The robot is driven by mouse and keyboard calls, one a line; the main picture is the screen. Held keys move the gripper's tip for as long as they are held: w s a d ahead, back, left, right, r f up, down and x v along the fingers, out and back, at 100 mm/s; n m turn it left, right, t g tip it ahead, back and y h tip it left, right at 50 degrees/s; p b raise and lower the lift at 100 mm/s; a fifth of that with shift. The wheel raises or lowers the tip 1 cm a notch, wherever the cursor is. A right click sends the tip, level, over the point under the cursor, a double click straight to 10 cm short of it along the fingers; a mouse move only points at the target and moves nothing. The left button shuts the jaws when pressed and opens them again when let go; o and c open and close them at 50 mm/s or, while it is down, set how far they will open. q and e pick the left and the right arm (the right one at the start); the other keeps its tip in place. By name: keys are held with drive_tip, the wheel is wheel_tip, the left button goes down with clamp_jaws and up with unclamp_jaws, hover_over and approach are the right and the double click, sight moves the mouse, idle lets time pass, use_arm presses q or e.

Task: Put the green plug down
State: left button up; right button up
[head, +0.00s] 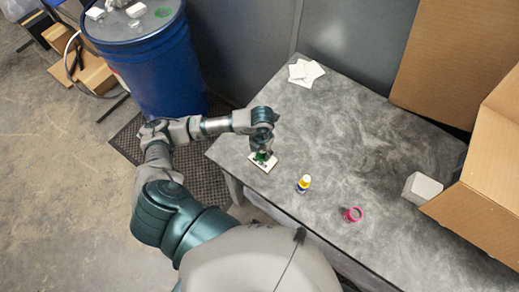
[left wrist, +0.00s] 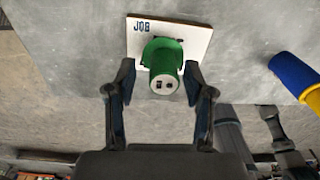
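The green plug (left wrist: 163,62) stands on a white card (left wrist: 196,42) marked "JOB", its pale end with dark slots facing the left wrist camera. In the head view, the card (head: 270,164) lies near the table's left front edge, and the plug (head: 262,156) shows partly under my gripper. My left gripper (left wrist: 159,68) is over the card, with one finger on each side of the plug. A small gap shows between the fingertips and the plug, so the gripper looks open. My right gripper is in neither view.
A yellow and blue bottle (head: 304,183) stands right of the card on the grey table (head: 345,140). A pink ring-shaped item (head: 353,214) lies farther right. White sheets (head: 305,72) are at the back, a pale box (head: 422,188) and cardboard box (head: 490,150) at right. A blue drum (head: 160,70) stands left.

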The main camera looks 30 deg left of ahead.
use_arm(q)
drive_tip(key=shift+d+r, duration=0.25)
drive_tip(key=shift+d, duration=0.3)
drive_tip(key=r, duration=0.6)
drive_tip(key=shift+w+d+r+b, duration=0.15)
drive_tip(key=shift+d+b, duration=0.05)
drive_tip(key=shift+b, duration=0.1)
drive_tip(key=shift+a+r, duration=0.2)
drive_tip(key=shift+r, duration=2.55)
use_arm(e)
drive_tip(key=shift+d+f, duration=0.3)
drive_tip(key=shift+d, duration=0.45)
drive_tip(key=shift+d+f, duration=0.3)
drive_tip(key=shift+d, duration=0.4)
